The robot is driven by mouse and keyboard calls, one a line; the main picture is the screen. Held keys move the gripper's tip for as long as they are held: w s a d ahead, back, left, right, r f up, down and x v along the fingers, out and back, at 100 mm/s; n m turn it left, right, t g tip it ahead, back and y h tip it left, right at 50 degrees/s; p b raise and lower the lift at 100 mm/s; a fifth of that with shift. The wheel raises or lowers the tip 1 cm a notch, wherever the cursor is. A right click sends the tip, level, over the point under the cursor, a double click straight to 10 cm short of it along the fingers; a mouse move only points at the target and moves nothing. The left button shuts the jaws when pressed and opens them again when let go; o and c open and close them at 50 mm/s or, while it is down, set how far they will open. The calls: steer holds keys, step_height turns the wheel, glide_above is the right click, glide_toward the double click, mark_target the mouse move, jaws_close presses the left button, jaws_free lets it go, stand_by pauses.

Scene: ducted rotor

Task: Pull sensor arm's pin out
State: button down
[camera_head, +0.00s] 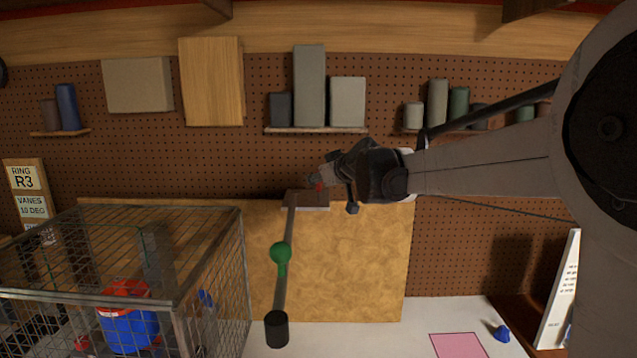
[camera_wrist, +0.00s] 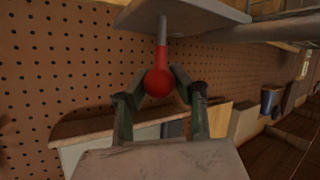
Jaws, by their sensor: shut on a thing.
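The pin has a round red knob (camera_wrist: 159,82), a red collar and a grey shank (camera_wrist: 162,30) in the wrist view. The shank meets a grey plate (camera_wrist: 205,14) at the top of that view; its far end is hidden. My gripper (camera_wrist: 160,88) is shut on the red knob, one finger on each side. In the head view my gripper (camera_head: 321,179) is beside the bracket (camera_head: 307,198), with a small bit of red (camera_head: 319,187) at its tips.
A wire cage (camera_head: 243,265) with a blue-and-red object (camera_head: 128,325) inside stands at left. A tan panel (camera_head: 350,265) is behind the sensor arm. Shelves with blocks (camera_head: 310,85) line the pegboard above. A pink square (camera_head: 457,345) lies on the white surface at lower right.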

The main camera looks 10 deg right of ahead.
steer(key=shift+w+r, duration=0.1)
steer(key=shift+r, duration=0.15)
steer(key=c, duration=1.5)
jaws_free()
steer(key=shift+o, duration=0.8)
steer(key=shift+s, duration=0.2)
steer(key=v, duration=1.1)
steer(key=shift+s+r, duration=0.2)
steer(key=shift+s, duration=0.1)
